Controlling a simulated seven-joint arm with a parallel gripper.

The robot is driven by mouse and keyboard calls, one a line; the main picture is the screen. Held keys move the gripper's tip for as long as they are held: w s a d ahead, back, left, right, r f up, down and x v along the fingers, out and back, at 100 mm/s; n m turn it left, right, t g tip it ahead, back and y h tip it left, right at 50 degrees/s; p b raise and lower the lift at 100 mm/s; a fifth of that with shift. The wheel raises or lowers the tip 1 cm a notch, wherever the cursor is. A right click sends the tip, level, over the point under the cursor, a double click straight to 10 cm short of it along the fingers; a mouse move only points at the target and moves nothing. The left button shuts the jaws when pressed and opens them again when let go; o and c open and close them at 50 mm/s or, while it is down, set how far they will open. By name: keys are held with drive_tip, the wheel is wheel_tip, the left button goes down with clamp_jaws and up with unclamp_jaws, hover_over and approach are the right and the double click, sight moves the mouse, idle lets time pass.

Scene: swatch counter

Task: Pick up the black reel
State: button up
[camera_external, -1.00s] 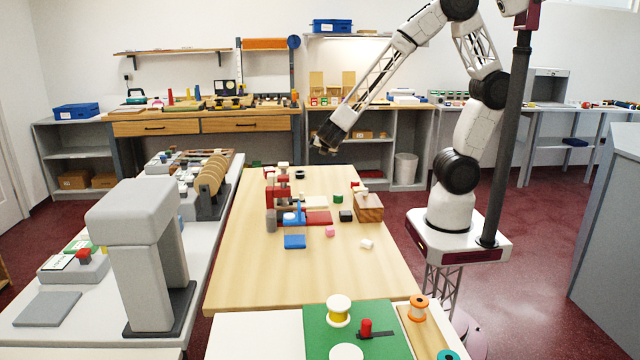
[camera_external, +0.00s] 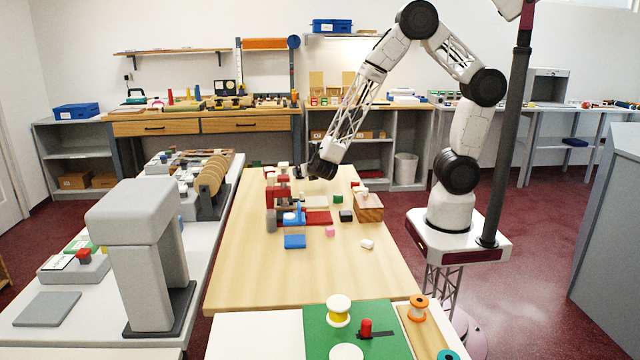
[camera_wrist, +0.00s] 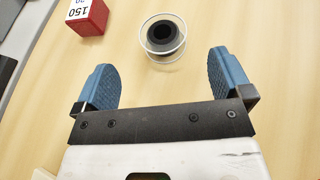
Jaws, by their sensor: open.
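The black reel (camera_wrist: 163,33) stands upright on the wooden table in the wrist view, with a clear rim around its dark core. It lies just beyond my gripper (camera_wrist: 163,64), roughly centred between the two blue fingers. The fingers are wide apart with nothing between them. In the external view my gripper (camera_external: 308,173) is low over the far part of the table, and I cannot pick the reel out from it there.
A red block marked 150 (camera_wrist: 87,16) stands left of the reel. Red and blue parts crowd the table to the left, with a wooden block (camera_external: 368,208) to the right. The near half of the wooden table (camera_external: 300,280) is clear.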

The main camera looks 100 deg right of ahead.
drive_tip(key=shift+x, duration=1.25)
drive_tip(key=shift+d+f, duration=0.1)
drive_tip(key=shift+x, duration=2.45)
drive_tip(key=shift+s+f, duration=0.1)
drive_tip(key=shift+f, duration=0.05)
drive_tip(key=c, duration=1)
